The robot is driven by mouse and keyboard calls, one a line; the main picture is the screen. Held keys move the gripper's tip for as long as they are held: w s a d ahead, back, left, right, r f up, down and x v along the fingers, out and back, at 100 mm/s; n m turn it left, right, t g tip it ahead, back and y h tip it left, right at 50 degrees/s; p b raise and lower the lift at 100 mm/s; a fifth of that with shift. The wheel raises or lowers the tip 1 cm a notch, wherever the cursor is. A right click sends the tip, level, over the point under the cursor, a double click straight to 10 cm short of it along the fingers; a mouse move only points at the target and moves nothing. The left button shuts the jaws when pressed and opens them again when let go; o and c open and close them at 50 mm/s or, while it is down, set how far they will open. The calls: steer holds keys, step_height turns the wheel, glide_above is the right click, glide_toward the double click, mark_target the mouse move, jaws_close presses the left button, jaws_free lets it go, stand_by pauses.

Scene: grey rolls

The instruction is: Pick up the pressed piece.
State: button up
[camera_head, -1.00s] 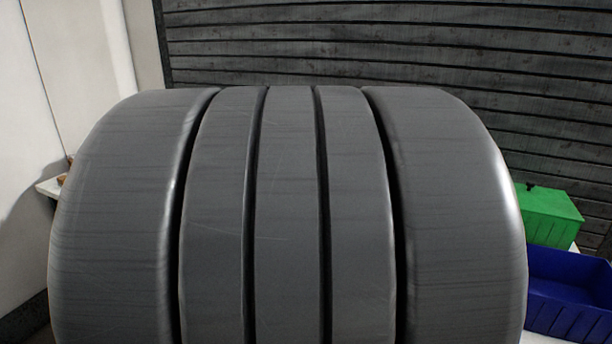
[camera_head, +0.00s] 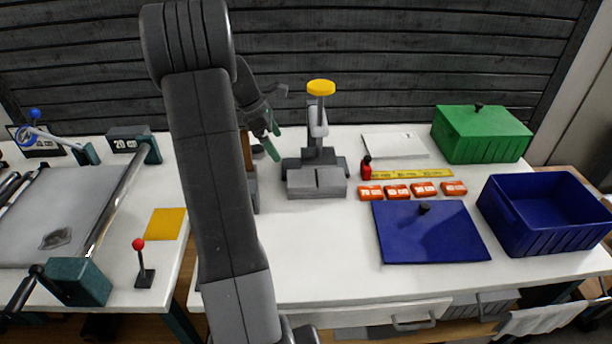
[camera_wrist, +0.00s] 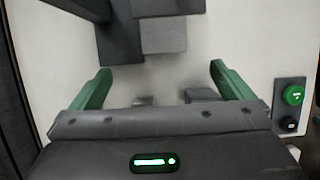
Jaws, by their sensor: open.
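A press with a yellow knob (camera_head: 321,88) and a grey block base (camera_head: 317,183) stands on the white worktable. No separate pressed piece can be made out on it. My gripper (camera_head: 268,148) is just left of the press, above the table, partly behind my own arm. In the wrist view its two green fingers (camera_wrist: 160,68) are spread wide with nothing between them. Grey blocks (camera_wrist: 164,37), likely the press base, lie beyond the fingertips.
Orange labelled blocks (camera_head: 412,190), a yellow ruler (camera_head: 412,174) and a blue lid (camera_head: 430,232) lie right of the press. A green box (camera_head: 482,135) and an open blue bin (camera_head: 548,212) stand farther right. The table's front middle is clear.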

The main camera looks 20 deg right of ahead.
glide_above(295, 178)
steer(key=a, duration=0.2)
steer(key=f, duration=0.5)
steer(key=w+f, duration=0.1)
steer(key=f, duration=0.1)
steer(key=shift+f, duration=0.15)
steer(key=shift+a+p+x, duration=0.15)
steer(key=shift+p+x, duration=0.05)
steer(key=shift+x, duration=1.15)
steer(key=shift+a+p+x, duration=0.1)
steer(key=shift+p+x, duration=0.05)
steer(key=shift+x, duration=1.2)
steer(key=shift+s, duration=0.15)
steer(key=c, duration=1)
steer(key=shift+c, duration=0.2)
